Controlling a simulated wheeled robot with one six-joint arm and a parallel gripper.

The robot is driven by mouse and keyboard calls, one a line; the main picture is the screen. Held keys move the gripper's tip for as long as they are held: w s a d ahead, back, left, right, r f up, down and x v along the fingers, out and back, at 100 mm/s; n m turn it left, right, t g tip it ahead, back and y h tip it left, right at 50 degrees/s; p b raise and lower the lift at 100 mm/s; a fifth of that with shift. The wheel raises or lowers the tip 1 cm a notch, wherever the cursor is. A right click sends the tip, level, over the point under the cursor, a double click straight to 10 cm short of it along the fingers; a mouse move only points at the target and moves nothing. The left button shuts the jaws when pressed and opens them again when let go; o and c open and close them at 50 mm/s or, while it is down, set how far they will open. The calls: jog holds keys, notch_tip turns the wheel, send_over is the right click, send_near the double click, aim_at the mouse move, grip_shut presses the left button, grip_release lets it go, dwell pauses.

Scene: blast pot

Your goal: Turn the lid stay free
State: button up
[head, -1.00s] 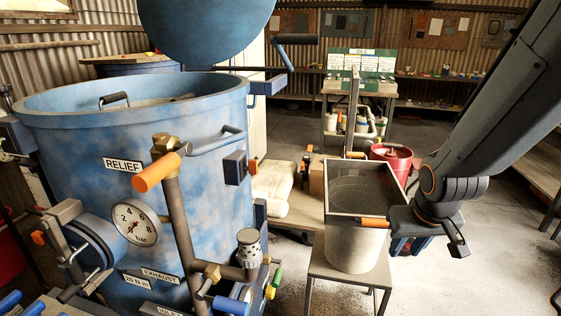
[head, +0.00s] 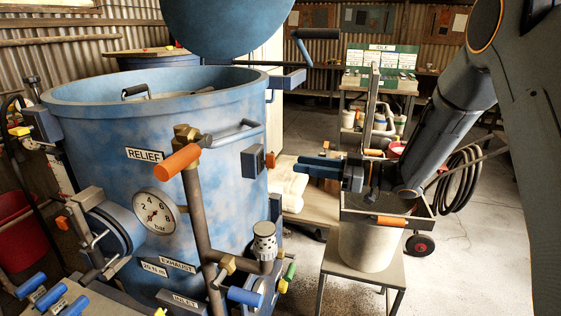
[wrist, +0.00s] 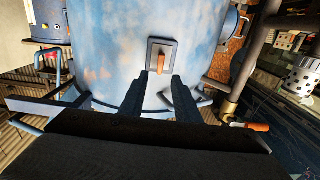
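The blue pot (head: 160,115) stands at left, with its round blue lid (head: 228,25) raised above it. A cranked bar with a dark handle (head: 316,33) is beside the lid. A small dark plate with an orange lever (head: 270,160) is on the pot's right side. In the wrist view the orange lever (wrist: 161,62) stands roughly upright on its plate, ahead of my fingers. I cannot tell for sure which part is the lid stay. My gripper (head: 300,167) points left towards the plate, apart from it. In the wrist view my gripper (wrist: 161,82) is open and empty.
A pale bucket (head: 366,246) stands on a small table (head: 385,270) below my gripper. A pipe with an orange handle (head: 180,160) rises in front of the pot. A coiled hose (head: 462,180) is at right. Open floor lies at the lower right.

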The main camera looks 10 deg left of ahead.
aim_at(268, 160)
jog(key=a+p, duration=0.2)
jog(key=a, duration=0.5)
jog(key=shift+w+a+p, duration=0.2)
jog(key=shift+w+p, duration=0.05)
jog(key=shift+p, duration=0.05)
grip_shut()
